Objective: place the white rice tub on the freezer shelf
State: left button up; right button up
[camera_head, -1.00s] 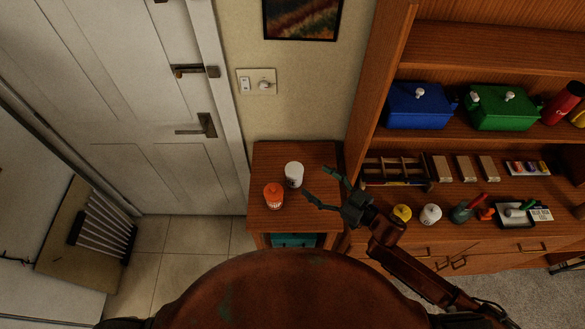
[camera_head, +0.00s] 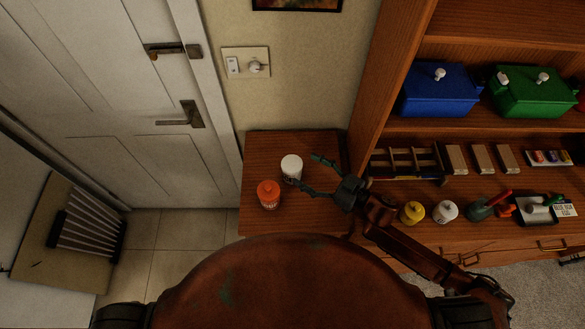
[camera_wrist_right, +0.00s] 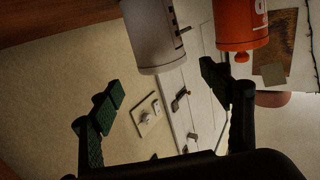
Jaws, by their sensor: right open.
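The white rice tub (camera_head: 291,166) stands upright on a small wooden cabinet (camera_head: 262,146), just behind an orange tub (camera_head: 268,194). My right gripper (camera_head: 301,170) is open and empty at the right of the white tub. Its lower fingertip overlaps the tub's lower edge in the head view; I cannot tell if they touch. In the right wrist view the white tub (camera_wrist_right: 152,36) shows upside down, beyond the open fingers (camera_wrist_right: 157,92), with the orange tub (camera_wrist_right: 240,24) close beside it. My left gripper is not in view. I cannot make out a freezer shelf for certain.
A white slatted rack (camera_head: 88,222) on a brown panel lies at lower left. A closed white door (camera_head: 130,95) stands behind. The wooden shelf unit at right holds a blue box (camera_head: 438,92), a green box (camera_head: 535,95) and small items. Tiled floor (camera_head: 175,250) is clear.

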aim_at(292, 163)
jog(key=x, duration=0.6)
jog(key=shift+s+a+f, duration=0.15)
jog(key=shift+s+a, duration=0.05)
jog(key=shift+a, duration=0.05)
jog(key=shift+d, duration=0.1)
jog(key=c, duration=1.5)
